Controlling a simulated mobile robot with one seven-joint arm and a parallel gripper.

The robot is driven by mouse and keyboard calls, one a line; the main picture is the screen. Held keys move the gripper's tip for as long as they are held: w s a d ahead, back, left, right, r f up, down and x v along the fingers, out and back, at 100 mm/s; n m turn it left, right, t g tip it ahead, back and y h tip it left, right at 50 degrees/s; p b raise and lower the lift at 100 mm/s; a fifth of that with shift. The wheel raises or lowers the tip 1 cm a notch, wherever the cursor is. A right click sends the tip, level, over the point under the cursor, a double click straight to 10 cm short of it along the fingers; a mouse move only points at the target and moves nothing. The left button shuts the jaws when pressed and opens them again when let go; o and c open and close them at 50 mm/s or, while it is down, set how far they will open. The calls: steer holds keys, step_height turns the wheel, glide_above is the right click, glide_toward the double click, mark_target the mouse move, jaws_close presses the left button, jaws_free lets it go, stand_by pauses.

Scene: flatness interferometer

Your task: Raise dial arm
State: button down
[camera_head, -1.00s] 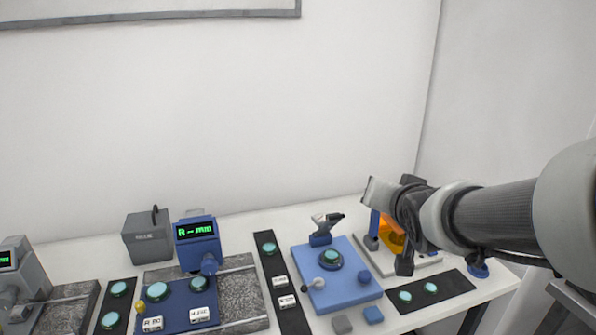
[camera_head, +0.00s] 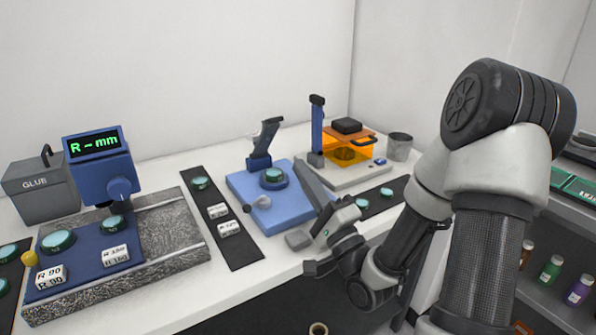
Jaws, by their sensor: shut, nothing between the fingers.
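The blue gauge head (camera_head: 98,170) with a green "R -mm" display stands at the left, above a blue plate (camera_head: 80,248) on a granite slab (camera_head: 178,240). A teal lens (camera_head: 114,225) sits beneath its round knob. In the middle is a blue base (camera_head: 238,188) with a teal lens (camera_head: 273,177), a grey ball-ended lever (camera_head: 260,203) and a dark tilted upright piece (camera_head: 265,138). The frames do not settle which part is the dial arm.
A grey glue box (camera_head: 43,191) stands behind the gauge. A dark strip (camera_head: 204,195) with lenses and labelled blocks lies between the stations. An orange-shielded stand (camera_head: 345,152) and a grey cup (camera_head: 399,146) are at the back right. Bottles (camera_head: 550,268) fill a shelf at the right.

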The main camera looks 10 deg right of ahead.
mark_target(272, 121)
steer(key=x, duration=1.1)
steer(key=shift+w+a+r+b, duration=0.15)
steer(key=shift+w+r+b, duration=0.05)
steer(key=shift+w+b, duration=0.1)
steer(key=shift+w+r+p, duration=0.15)
steer(key=shift+r+p, duration=0.3)
steer(key=shift+p, duration=0.25)
steer(key=w+r+g+p, duration=0.1)
steer(key=r+p, duration=0.1)
steer(key=p, duration=0.2)
steer(key=w+a+r+g+h+p, duration=0.1)
steer(key=w+r+g+p, duration=0.1)
steer(key=p, duration=0.3)
steer(key=shift+w+a, duration=0.1)
steer(key=w+p, duration=0.1)
steer(key=w+g+p, duration=0.1)
steer(key=p, duration=0.1)
steer(key=w+a+r+g+p, duration=0.1)
steer(key=p, duration=0.1)
steer(key=shift+w+h, duration=0.25)
steer(key=shift+h, duration=0.05)
steer(key=shift+w+a, duration=0.25)
steer(key=shift+w, duration=0.45)
steer(key=shift+w+r, duration=0.1)
steer(key=shift+r, duration=0.05)
steer(key=shift+r, duration=0.15)
